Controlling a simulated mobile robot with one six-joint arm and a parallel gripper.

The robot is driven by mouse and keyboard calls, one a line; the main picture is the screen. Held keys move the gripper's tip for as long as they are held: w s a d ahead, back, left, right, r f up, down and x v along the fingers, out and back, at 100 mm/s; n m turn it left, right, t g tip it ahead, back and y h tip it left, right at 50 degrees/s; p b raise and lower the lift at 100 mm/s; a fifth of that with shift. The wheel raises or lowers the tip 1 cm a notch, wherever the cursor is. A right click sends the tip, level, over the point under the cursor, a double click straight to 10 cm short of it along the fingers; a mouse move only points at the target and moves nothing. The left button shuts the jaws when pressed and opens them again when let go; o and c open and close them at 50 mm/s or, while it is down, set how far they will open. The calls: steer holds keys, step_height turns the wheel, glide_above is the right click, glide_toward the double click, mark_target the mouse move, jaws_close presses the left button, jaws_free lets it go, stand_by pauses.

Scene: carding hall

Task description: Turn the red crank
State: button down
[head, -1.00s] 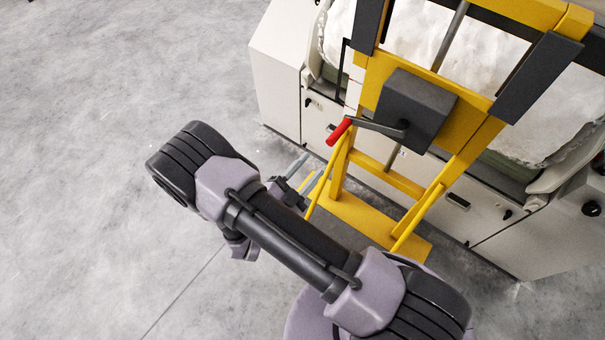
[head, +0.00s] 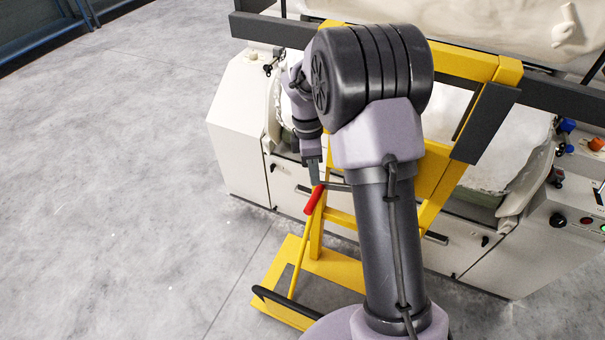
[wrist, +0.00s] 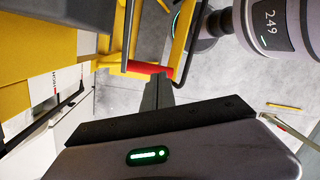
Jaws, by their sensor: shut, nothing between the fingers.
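The red crank handle (head: 314,199) sticks out to the left from a dark crank arm (head: 338,187) on the yellow frame (head: 341,267). My gripper (head: 313,176) is just above the red handle in the head view, pointing down. In the wrist view the red handle (wrist: 149,68) lies just beyond the fingertips of my gripper (wrist: 157,82), which are together with nothing between them. I cannot tell whether the fingers touch the handle. My own arm hides the crank's grey box in the head view.
A white machine (head: 237,135) stands behind the yellow frame. A dark bar (head: 265,30) crosses above it. A black curved handle (head: 283,303) is low on the frame's near side. The grey floor (head: 120,200) to the left is clear.

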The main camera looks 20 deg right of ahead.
steer(key=w+d+r+m+t+y, duration=0.2)
steer(key=w+d+r+m+t, duration=0.25)
steer(key=r, duration=0.25)
steer(key=b, duration=0.3)
glide_toward(322, 190)
steer(key=shift+m+g, duration=0.35)
steer(key=shift+g, duration=0.1)
steer(key=w+f, duration=0.2)
steer(key=w+a+f, duration=0.1)
steer(key=w+f, duration=0.2)
steer(key=shift+a+f, duration=0.1)
steer(key=shift+a, duration=0.05)
steer(key=shift+f, duration=0.35)
steer(key=shift+s+p, duration=0.1)
steer(key=shift+p, duration=0.2)
steer(key=f+h+p, duration=0.1)
steer(key=f+g+p, duration=0.1)
steer(key=shift+s+f+g+h, duration=0.3)
steer(key=shift+s+h, duration=0.1)
steer(key=f, duration=0.2)
steer(key=d+f+b, duration=0.1)
steer(key=f, duration=0.1)
steer(key=shift+s+d+f+b, duration=0.1)
steer(key=shift+d+f+b, duration=0.15)
steer(key=shift+b, duration=0.05)
steer(key=shift+a+r, duration=0.1)
steer(key=shift+r, duration=0.05)
